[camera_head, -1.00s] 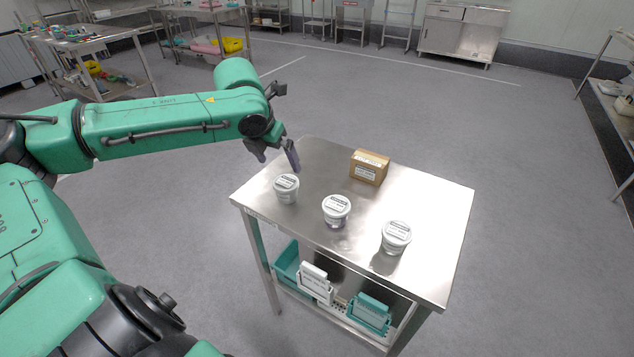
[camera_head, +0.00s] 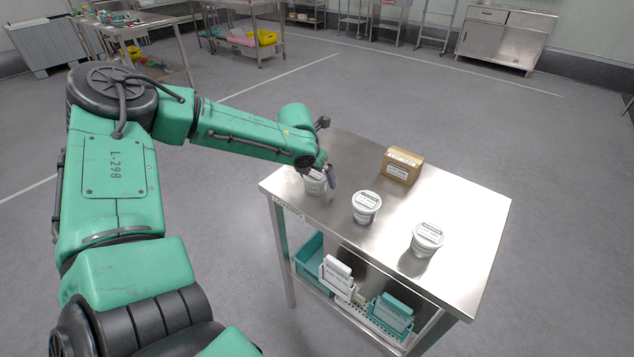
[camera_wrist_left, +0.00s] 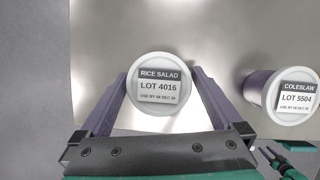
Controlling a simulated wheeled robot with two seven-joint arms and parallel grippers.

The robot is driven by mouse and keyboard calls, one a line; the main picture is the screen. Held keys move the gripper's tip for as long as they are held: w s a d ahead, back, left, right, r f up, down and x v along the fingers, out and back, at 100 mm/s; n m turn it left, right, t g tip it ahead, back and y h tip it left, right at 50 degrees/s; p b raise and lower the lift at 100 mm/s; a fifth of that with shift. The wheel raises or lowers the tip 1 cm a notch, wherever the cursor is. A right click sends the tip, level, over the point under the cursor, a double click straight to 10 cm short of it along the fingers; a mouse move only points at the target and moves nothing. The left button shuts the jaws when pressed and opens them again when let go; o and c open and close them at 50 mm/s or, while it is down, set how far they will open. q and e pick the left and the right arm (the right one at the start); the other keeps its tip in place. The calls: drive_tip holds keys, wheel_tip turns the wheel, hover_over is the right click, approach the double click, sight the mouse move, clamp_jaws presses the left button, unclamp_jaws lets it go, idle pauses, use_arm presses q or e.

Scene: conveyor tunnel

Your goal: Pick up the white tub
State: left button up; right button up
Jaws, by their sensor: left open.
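Three white lidded tubs stand on the steel table. The leftmost tub (camera_head: 314,185) is partly covered by my left gripper (camera_head: 322,177). In the left wrist view this tub, labelled "RICE SALAD" (camera_wrist_left: 159,84), sits between the two spread fingers of the left gripper (camera_wrist_left: 160,78). The fingers lie on either side of its lid; I cannot tell whether they touch it. The middle tub (camera_head: 366,207) and the right tub (camera_head: 427,239) stand apart from the gripper. A tub labelled "COLESLAW" (camera_wrist_left: 291,97) shows at the right of the wrist view.
A cardboard box (camera_head: 402,166) stands behind the tubs on the steel table (camera_head: 468,215). The lower shelf holds a teal bin (camera_head: 309,262) and small labelled containers. Other benches stand far behind.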

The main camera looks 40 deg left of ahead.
sight(316, 174)
use_arm(q)
drive_tip(key=shift+s+r, duration=0.1)
drive_tip(key=shift+r, duration=0.05)
drive_tip(key=c, duration=1.2)
wheel_tip(316, 174, up, 20)
drive_tip(key=p, duration=0.2)
